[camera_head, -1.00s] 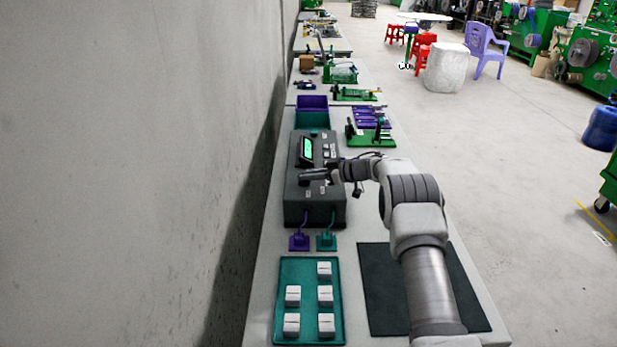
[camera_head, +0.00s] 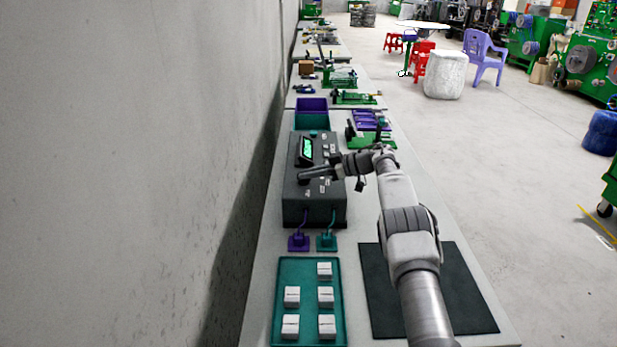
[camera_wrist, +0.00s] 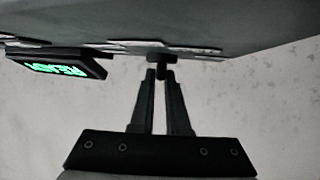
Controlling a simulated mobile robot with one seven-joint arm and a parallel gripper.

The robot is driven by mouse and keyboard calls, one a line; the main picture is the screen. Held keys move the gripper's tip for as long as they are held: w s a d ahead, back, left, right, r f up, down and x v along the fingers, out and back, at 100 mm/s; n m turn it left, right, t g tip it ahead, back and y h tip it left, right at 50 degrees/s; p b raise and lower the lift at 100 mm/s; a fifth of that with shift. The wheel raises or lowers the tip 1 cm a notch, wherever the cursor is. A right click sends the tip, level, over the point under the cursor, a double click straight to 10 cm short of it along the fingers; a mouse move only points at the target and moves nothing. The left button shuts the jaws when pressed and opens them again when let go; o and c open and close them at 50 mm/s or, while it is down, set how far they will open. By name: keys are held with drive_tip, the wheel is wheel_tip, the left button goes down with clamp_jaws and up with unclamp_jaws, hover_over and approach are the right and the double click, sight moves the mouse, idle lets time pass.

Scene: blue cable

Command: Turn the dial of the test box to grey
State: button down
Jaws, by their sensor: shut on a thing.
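The test box (camera_head: 300,212) is a dark grey case on the bench, with a green-lit display (camera_head: 306,150) on its top. In the wrist view the display (camera_wrist: 57,66) is at the left, its text upside down. My gripper (camera_head: 308,177) is over the middle of the box top, and its two fingers point at the panel in the wrist view (camera_wrist: 163,78). The fingertips are closed around the small dark dial (camera_wrist: 160,57), which stands out from the panel. The fingers partly hide the dial, and I cannot tell which colour it points to.
A purple plug (camera_head: 299,242) and a teal plug (camera_head: 326,241) sit in front of the box on cords. A teal tray (camera_head: 308,303) holds several white blocks. A dark mat (camera_head: 375,290) lies under my arm. A concrete wall (camera_head: 130,170) runs along the left.

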idle(0.6)
drive_tip(key=c, duration=0.9)
unclamp_jaws()
drive_tip(key=p+v, duration=0.1)
drive_tip(key=v, duration=1.6)
drive_tip(key=shift+d+r+p, duration=0.2)
drive_tip(key=shift+p, duration=0.15)
